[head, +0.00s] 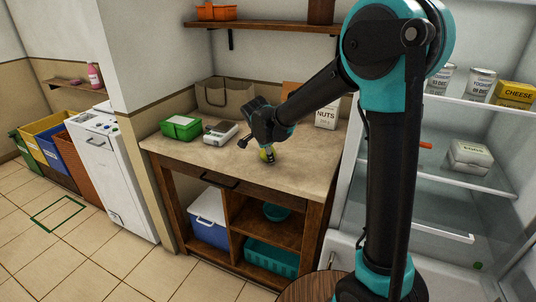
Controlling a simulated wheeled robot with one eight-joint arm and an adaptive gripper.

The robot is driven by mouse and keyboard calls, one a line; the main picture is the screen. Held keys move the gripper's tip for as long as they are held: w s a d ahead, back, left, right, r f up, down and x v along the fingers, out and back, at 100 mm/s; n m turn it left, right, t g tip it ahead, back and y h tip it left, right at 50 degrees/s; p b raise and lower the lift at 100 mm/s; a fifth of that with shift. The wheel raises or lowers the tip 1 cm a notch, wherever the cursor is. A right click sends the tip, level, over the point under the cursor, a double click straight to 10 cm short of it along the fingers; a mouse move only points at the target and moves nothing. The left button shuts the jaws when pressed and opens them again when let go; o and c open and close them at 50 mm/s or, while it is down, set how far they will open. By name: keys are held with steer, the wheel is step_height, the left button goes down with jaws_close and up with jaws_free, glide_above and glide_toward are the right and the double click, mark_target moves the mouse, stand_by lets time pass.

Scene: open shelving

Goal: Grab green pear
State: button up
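On the counter are a green box (181,128), a grey-white device (221,133), a paper bag (226,97) and a nuts box (327,114). To the right are shelves with cans (481,84), a cheese box (514,95) and a white carton (470,155). The counter's front left is clear.

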steer(key=shift+c, duration=1.4)
steer(key=shift+r, duration=0.1)
